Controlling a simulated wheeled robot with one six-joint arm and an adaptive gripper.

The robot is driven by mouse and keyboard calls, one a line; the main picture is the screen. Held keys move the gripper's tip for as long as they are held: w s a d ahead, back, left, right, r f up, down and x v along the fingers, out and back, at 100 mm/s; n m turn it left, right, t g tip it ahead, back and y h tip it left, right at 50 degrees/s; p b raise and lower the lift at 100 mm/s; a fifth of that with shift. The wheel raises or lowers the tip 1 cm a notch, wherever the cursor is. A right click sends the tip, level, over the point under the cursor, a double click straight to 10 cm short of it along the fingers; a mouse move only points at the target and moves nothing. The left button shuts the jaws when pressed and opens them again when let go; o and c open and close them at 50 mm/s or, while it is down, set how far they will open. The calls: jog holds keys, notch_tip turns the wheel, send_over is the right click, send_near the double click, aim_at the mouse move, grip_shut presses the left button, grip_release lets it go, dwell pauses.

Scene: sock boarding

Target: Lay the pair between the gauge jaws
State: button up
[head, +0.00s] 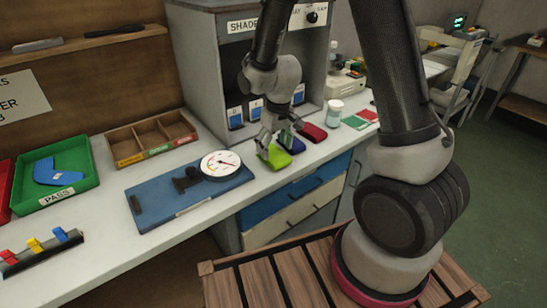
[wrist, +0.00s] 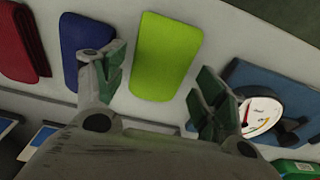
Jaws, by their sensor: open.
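A lime-green folded pair (head: 279,160) lies on the white bench, just right of the gauge. A dark blue pair (head: 298,146) and a dark red pair (head: 313,132) lie beyond it. My gripper (head: 263,145) is open at the green pair. In the wrist view its fingers (wrist: 160,80) are spread to either side of the near end of the green pair (wrist: 166,55), with nothing held. The gauge is a blue board (head: 152,208) with a round white dial (head: 221,163) and black jaw parts (head: 185,180). The jaw gap is too small to make out.
A grey shade cabinet (head: 203,70) stands behind the pairs. A divided wooden box (head: 125,158) and a green PASS tray (head: 88,183) holding a blue sock shape are left of it. A white jar (head: 334,113) stands right.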

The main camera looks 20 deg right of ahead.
notch_tip(320, 180, down, 3)
jog(key=shift+w+r, duration=0.15)
jog(key=shift+r, duration=0.05)
jog(key=c, duration=0.9)
jog(key=shift+r, duration=0.15)
